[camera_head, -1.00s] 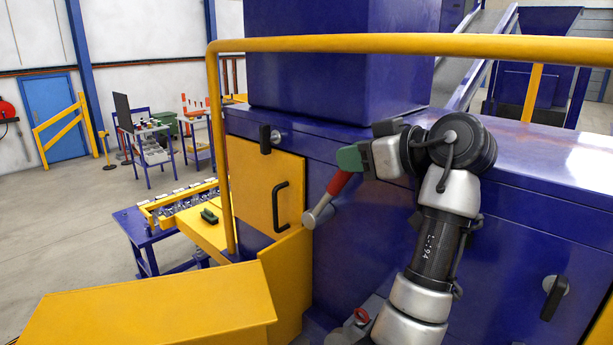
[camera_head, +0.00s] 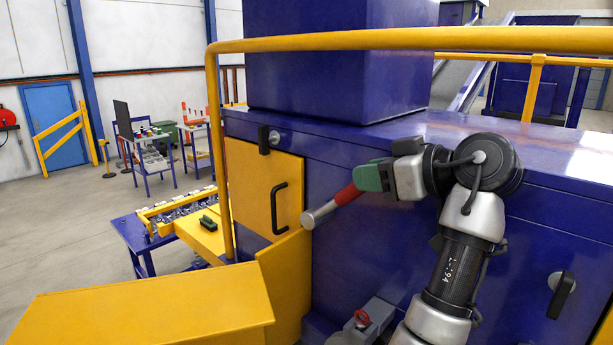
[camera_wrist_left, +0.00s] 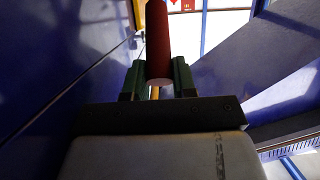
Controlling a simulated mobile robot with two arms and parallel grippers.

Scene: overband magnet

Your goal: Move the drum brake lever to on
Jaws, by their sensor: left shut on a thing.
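The drum brake lever (camera_head: 330,207) is a short grey arm with a red grip, on the front of the blue machine beside the yellow panel. It slants up to the right from its lower left end. My left gripper (camera_head: 368,179), with green fingers, is shut on the red grip near its upper end. In the left wrist view the red grip (camera_wrist_left: 158,45) stands between the green fingers (camera_wrist_left: 157,80). Any on or off marking cannot be made out. My right gripper is not in view.
A yellow rail (camera_head: 400,40) runs across the top and down the left of the machine (camera_head: 390,260). A black-handled yellow door (camera_head: 262,195) is left of the lever. A yellow cover (camera_head: 150,312) fills the lower left. Open floor lies farther left.

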